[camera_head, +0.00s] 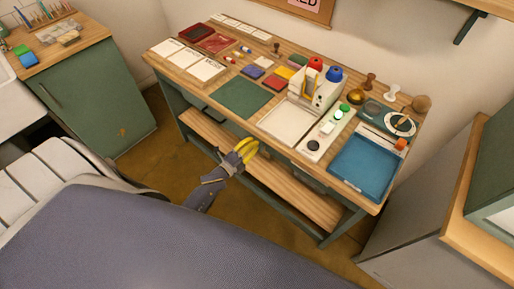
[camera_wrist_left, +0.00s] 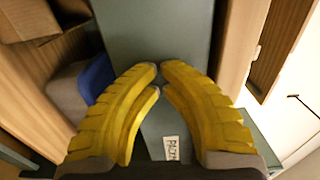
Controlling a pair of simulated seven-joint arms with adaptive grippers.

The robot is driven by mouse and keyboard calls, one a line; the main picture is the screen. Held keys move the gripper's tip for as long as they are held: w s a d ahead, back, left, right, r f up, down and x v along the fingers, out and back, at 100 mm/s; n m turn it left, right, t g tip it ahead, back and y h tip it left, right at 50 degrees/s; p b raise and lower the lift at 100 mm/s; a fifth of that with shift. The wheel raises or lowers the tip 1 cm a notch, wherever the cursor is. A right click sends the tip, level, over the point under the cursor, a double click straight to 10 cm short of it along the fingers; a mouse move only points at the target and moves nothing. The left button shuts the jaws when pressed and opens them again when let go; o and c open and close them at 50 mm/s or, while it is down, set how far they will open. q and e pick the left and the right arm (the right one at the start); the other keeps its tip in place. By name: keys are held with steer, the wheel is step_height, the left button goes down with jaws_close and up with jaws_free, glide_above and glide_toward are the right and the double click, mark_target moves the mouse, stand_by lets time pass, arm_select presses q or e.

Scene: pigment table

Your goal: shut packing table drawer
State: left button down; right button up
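The packing table (camera_head: 180,57) has a wooden top and a green frame, with a wooden lower shelf (camera_head: 290,190). Its drawer is mostly hidden under the top in the head view; a grey-green part (camera_head: 302,172) shows below the front edge. In the left wrist view a grey-green panel (camera_wrist_left: 152,30) lies beyond the fingers, with a partly hidden white label (camera_wrist_left: 172,148) reading "PACK". I cannot tell how far the drawer is out. My left gripper (camera_head: 252,147), also in the left wrist view (camera_wrist_left: 159,66), has yellow fingers with tips nearly together, nothing visibly held. My right gripper is not in view.
The tabletop carries a green mat (camera_head: 241,98), a blue tray (camera_head: 363,167), a white device (camera_head: 318,88) and several small items. A green cabinet (camera_head: 85,105) stands at left. A grey cabinet (camera_head: 420,190) stands close at right. Open floor lies before the table.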

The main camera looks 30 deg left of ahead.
arm_select(q)
steer(key=shift+w, duration=0.1)
stand_by(0.3)
steer(key=s+a, duration=0.3)
steer(key=s, duration=1.1)
steer(key=s+a+f+n+g+y, duration=0.15)
steer(key=s+f+n+g, duration=0.35)
steer(key=f, duration=0.7)
steer(key=s+f+n+g+y, duration=0.25)
steer(key=s+f+n, duration=0.35)
steer(key=f, duration=0.6)
steer(key=s+d+f+n+g, duration=0.2)
steer(key=s+d+f+g, duration=0.2)
steer(key=s+f, duration=0.5)
steer(key=s+d+f+n+g, duration=0.3)
steer(key=s+d+f, duration=0.3)
steer(key=s, duration=1.1)
step_height(320, 180, down, 4)
steer(key=shift+d+r+n+g+h, duration=0.2)
steer(key=shift+n+g+h, duration=0.1)
steer(key=shift+g, duration=0.55)
